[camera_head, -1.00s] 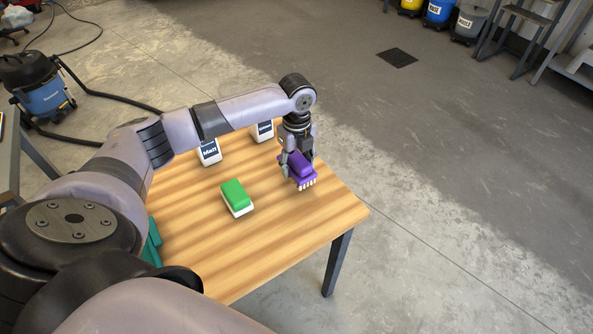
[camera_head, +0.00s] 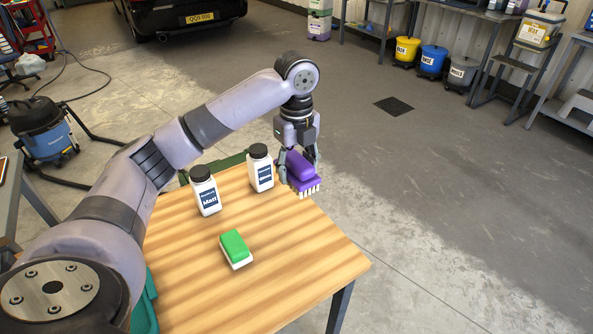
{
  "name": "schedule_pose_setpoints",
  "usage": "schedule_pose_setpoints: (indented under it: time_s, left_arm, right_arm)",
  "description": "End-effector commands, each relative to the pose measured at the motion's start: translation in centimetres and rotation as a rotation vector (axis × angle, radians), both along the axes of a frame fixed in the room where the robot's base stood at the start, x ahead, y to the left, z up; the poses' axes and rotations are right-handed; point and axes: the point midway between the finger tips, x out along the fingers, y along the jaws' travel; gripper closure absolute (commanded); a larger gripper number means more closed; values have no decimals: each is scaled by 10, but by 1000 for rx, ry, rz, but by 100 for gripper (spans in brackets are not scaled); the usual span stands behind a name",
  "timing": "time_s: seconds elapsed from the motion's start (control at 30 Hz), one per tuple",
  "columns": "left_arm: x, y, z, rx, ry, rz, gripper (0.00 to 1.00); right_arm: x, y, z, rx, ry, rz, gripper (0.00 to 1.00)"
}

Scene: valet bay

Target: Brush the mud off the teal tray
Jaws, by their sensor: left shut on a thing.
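My left gripper (camera_head: 298,170) is shut on a purple brush (camera_head: 302,168) with pale bristles pointing down. It holds the brush at the far right part of the wooden table (camera_head: 290,265); I cannot tell whether the bristles touch the wood. A teal thing (camera_head: 146,305), perhaps the tray, shows only as a strip at the table's left side, mostly hidden behind my left arm. No mud shows on the visible strip. My right gripper is not in view.
A green-topped white brush or sponge (camera_head: 235,247) lies mid-table. Two white bottles with black caps, one labelled Matt (camera_head: 205,192) and another (camera_head: 260,170), stand at the far edge. A blue vacuum (camera_head: 45,140) stands on the floor at left. The table's right front is clear.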

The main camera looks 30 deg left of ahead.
Motion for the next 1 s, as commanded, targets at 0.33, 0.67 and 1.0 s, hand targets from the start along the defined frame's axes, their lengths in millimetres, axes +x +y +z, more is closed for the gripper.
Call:
schedule_pose_setpoints:
  time_s: [0.33,0.67,1.0]
  left_arm:
    - [0,0,0,0,-1,0,70]
    - [-7,-11,-4,5,-2,122,73]
    - [-42,-56,-17,14,-11,685,73]
  right_arm:
    - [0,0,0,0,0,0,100]
    - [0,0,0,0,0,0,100]
    - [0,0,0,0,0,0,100]
